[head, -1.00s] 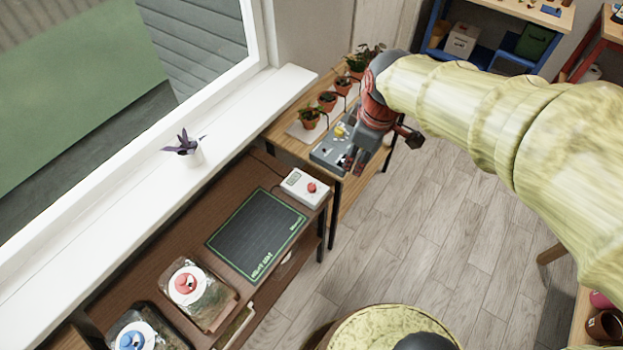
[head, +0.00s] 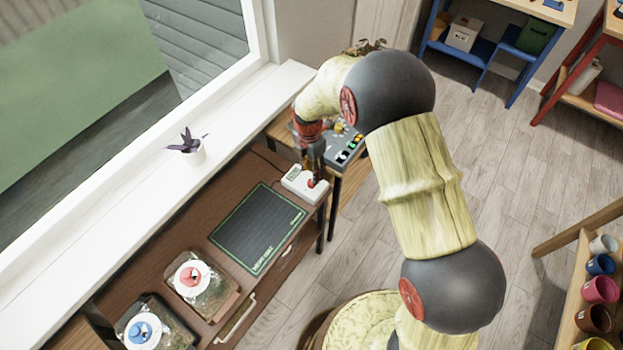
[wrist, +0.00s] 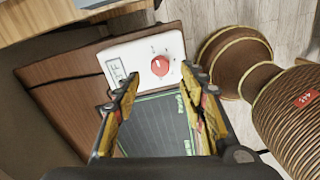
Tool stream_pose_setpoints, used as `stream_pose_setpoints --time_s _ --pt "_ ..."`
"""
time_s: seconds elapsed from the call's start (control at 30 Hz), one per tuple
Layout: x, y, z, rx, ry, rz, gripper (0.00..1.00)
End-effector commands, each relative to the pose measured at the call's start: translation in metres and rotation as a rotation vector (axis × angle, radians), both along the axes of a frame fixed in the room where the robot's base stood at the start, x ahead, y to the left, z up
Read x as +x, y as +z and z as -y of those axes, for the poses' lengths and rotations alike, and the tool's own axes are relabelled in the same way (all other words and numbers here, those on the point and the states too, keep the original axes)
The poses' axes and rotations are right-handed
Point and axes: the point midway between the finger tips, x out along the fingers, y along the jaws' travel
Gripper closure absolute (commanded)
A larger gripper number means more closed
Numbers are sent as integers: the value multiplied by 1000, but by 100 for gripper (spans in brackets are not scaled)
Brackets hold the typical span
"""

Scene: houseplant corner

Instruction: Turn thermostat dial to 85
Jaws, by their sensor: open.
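The thermostat is a white box (head: 298,181) at the back right corner of the brown cabinet, beside the dark mat. Its red dial (wrist: 160,65) shows in the wrist view, with a small display (wrist: 116,71) at its left whose reading I cannot make out. My gripper (wrist: 164,87) is open and empty, its two fingers spread in the wrist view with the dial between and just beyond their tips. In the head view my gripper (head: 316,172) hangs over the thermostat and partly covers the dial. I cannot tell whether a finger touches it.
A dark mat with a green border (head: 255,228) lies in front of the thermostat. Two lidded containers (head: 193,278) (head: 145,328) stand nearer. A grey control panel (head: 345,145) is on the bench behind. A potted purple plant (head: 188,148) stands on the sill.

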Motion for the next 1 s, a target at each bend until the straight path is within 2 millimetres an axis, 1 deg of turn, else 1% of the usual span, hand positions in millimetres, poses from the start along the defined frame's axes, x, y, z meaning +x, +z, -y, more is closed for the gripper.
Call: stream_pose_setpoints --time_s 0.03,0.1,0.2,0.33,0.47,0.7,1.0 --pt "-1 -11 0 -1 -1 -2 59" --pt "-1 -21 1 -1 -1 -1 59" --pt "-1 -35 1 -1 -2 -1 59" --pt "-2 -46 2 -1 -2 -1 59" --pt "-2 -49 2 1 -2 1 59" --pt "-1 -49 2 1 -3 1 59" --pt "-1 -49 2 1 -3 1 76"
